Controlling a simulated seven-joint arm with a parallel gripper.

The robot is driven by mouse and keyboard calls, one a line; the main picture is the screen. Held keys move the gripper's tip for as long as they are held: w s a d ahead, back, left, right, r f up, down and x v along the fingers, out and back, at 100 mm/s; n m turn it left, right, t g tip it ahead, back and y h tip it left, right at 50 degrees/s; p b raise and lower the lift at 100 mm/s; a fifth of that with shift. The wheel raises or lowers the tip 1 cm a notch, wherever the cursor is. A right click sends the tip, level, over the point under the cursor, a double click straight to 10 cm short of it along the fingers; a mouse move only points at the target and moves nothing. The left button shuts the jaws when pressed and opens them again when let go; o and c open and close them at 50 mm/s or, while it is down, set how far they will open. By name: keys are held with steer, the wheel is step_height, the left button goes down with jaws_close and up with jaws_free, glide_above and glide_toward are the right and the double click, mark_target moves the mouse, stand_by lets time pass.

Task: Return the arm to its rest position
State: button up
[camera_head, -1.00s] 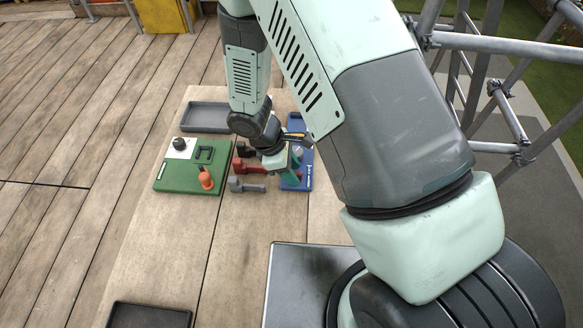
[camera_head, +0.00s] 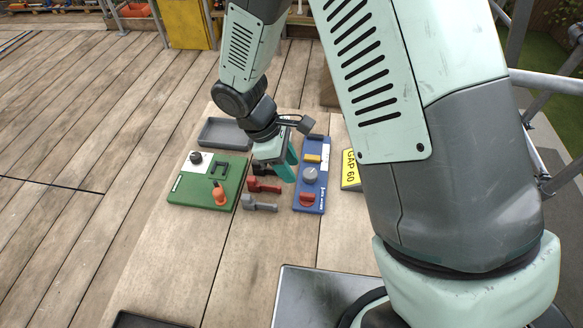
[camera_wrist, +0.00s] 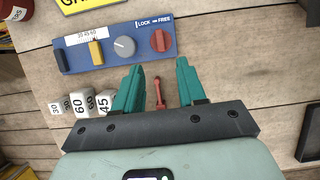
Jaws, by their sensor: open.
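My gripper (camera_head: 284,172) hangs over the wooden bench (camera_head: 262,262) in the head view, between the green board and the blue panel. In the wrist view its two teal fingers (camera_wrist: 158,92) stand apart. A red handle (camera_wrist: 158,94) shows in the gap between them, below and apart from the fingers. Nothing is held. Part of my arm covers the right side of the head view.
The blue panel (camera_head: 323,172) carries a yellow switch, a grey dial and a red knob. The green board (camera_head: 232,188) lies left of it. A grey tray (camera_head: 222,131), a yellow GAP 60 sign (camera_head: 350,168), scaffold poles (camera_head: 545,80) and several white numbered blocks (camera_wrist: 80,103) are near.

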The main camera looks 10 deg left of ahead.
stand_by(0.4)
steer(key=d+r+m+t+y, duration=0.1)
steer(key=d+r+m, duration=0.35)
steer(key=r, duration=0.45)
steer(key=d+r+m+t+y, duration=0.1)
steer(key=d+r+m, duration=0.3)
steer(key=r, duration=0.5)
steer(key=s+d+r+m+t+y, duration=0.2)
steer(key=s+d+r+m+t, duration=0.1)
steer(key=s+d+r+m, duration=0.6)
steer(key=s+d+r, duration=0.1)
steer(key=s+r, duration=0.3)
steer(key=shift+s+r+t, duration=0.15)
steer(key=shift+r+t, duration=0.15)
